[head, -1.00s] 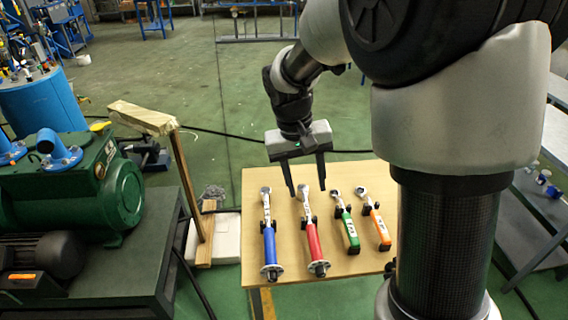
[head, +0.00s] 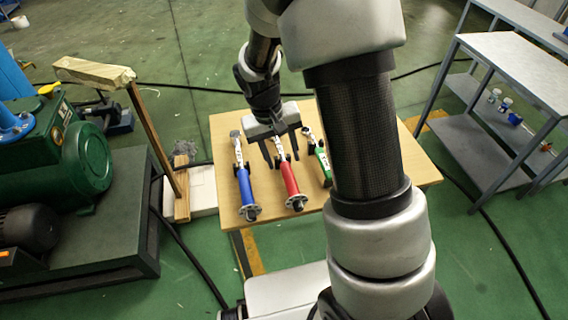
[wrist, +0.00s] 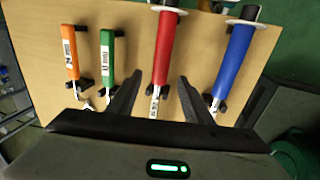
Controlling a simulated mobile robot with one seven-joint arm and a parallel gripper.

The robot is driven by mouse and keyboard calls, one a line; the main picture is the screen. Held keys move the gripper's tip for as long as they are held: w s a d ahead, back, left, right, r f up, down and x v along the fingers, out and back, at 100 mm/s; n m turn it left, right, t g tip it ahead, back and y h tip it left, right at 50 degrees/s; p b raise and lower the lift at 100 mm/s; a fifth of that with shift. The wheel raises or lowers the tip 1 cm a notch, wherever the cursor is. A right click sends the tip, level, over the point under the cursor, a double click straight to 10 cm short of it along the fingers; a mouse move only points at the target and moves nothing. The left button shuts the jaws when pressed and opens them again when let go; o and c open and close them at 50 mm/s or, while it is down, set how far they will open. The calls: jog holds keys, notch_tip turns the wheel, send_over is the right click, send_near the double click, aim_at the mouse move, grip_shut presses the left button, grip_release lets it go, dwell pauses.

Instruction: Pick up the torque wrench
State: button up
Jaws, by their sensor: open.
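Several wrenches lie on black holders on the wooden table. A red-handled wrench (head: 289,178) and a blue-handled wrench (head: 245,186) are long, with a round disc at the handle end. A shorter green-handled wrench (head: 323,163) is to their right. The orange-handled wrench (wrist: 71,52) shows in the wrist view; my arm hides it in the head view. My gripper (head: 283,161) is open and empty at the head end of the red wrench. In the wrist view the red wrench (wrist: 164,50) runs between the open fingers (wrist: 160,80); contact cannot be told.
The wooden table (head: 222,130) has bare room at its left and right. A green machine (head: 75,160) on a dark stand is at the left, with a wooden post (head: 155,135) beside the table. A grey shelf unit (head: 500,75) stands at the right.

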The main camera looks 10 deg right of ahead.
aim_at(285, 166)
jog(key=f, duration=0.3)
jog(key=d+f+b, duration=0.1)
jog(key=f, duration=0.1)
jog(key=shift+w, duration=0.15)
jog(key=shift+w+r, duration=0.1)
grip_shut()
